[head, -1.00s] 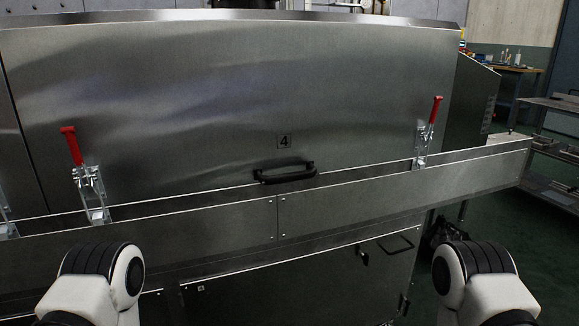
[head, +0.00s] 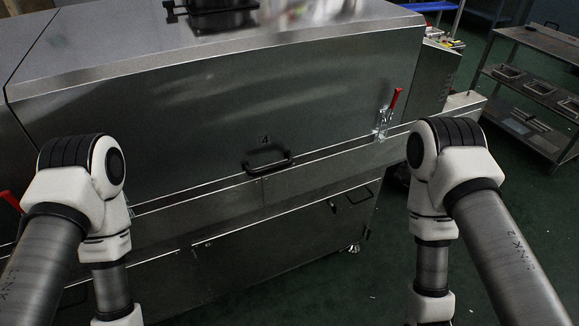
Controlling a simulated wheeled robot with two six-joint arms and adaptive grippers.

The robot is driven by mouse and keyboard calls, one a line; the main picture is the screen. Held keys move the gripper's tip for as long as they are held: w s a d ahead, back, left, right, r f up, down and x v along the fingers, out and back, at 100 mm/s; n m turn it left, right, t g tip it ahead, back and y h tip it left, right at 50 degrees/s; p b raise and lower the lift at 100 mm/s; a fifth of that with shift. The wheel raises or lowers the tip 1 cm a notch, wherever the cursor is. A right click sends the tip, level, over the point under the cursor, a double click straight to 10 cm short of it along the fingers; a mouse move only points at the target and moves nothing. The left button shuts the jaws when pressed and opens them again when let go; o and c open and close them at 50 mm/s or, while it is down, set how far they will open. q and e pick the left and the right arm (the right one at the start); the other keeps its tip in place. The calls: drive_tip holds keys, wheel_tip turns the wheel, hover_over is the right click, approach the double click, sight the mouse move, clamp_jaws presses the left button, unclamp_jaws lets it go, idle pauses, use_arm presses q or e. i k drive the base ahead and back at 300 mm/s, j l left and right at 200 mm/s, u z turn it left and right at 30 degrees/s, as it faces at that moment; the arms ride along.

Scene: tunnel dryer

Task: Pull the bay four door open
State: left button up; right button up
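The bay four door (head: 200,120) is a wide brushed-steel panel marked with a small 4 plate. It looks closed against the dryer body. Its black bar handle (head: 268,163) sits low at the middle. A red-handled toggle clamp (head: 384,116) stands upright at the door's lower right. Another red clamp handle (head: 11,200) shows at the left edge, mostly hidden behind my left arm. My two arms stand at the left and right of the picture, apart from the handle. Both grippers are out of the frame.
A steel ledge (head: 205,207) runs below the door, with a lower cabinet (head: 280,243) under it. A metal shelf rack (head: 530,95) stands at the right. Green floor (head: 350,285) is open at the lower right.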

sight(241, 258)
drive_tip(key=i+l, duration=0.15)
drive_tip(key=l, duration=0.35)
drive_tip(key=i+l, duration=0.15)
drive_tip(key=l, duration=0.3)
drive_tip(key=i+l+u, duration=0.1)
drive_tip(key=l, duration=0.4)
drive_tip(key=i+l, duration=0.15)
drive_tip(key=l, duration=0.3)
drive_tip(key=i+l, duration=0.15)
drive_tip(key=l, duration=0.35)
drive_tip(key=i+l, duration=0.15)
drive_tip(key=l, duration=0.35)
drive_tip(key=i+l+u, duration=0.1)
drive_tip(key=l, duration=0.4)
drive_tip(key=i+l, duration=0.15)
drive_tip(key=l, duration=0.35)
